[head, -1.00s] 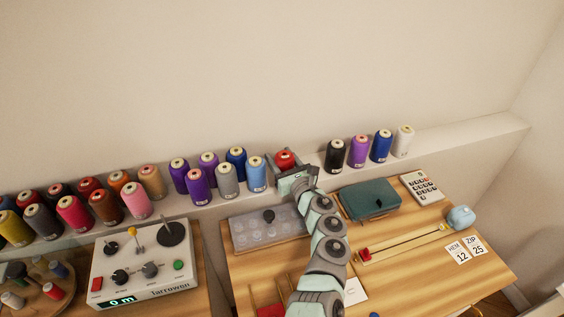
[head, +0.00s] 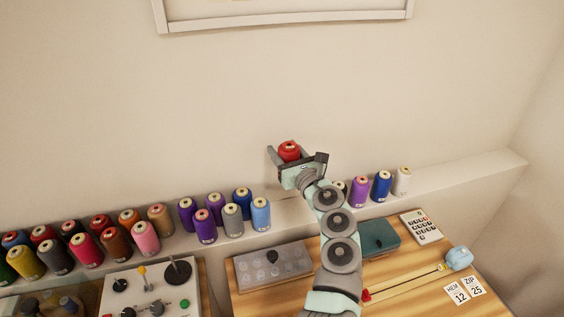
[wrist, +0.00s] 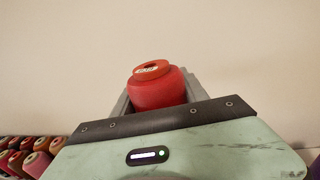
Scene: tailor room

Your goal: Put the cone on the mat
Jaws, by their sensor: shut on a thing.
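A red thread cone (head: 289,150) is held upright between the fingers of my gripper (head: 296,160), raised above the shelf in front of the wall. In the wrist view the red cone (wrist: 156,88) stands between the grey fingers, with its lower part hidden behind the gripper body. My gripper is shut on it. I cannot make out the mat for certain in these frames.
A wall shelf (head: 290,209) carries many coloured cones left of my arm and several, such as a blue one (head: 381,186), at right.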

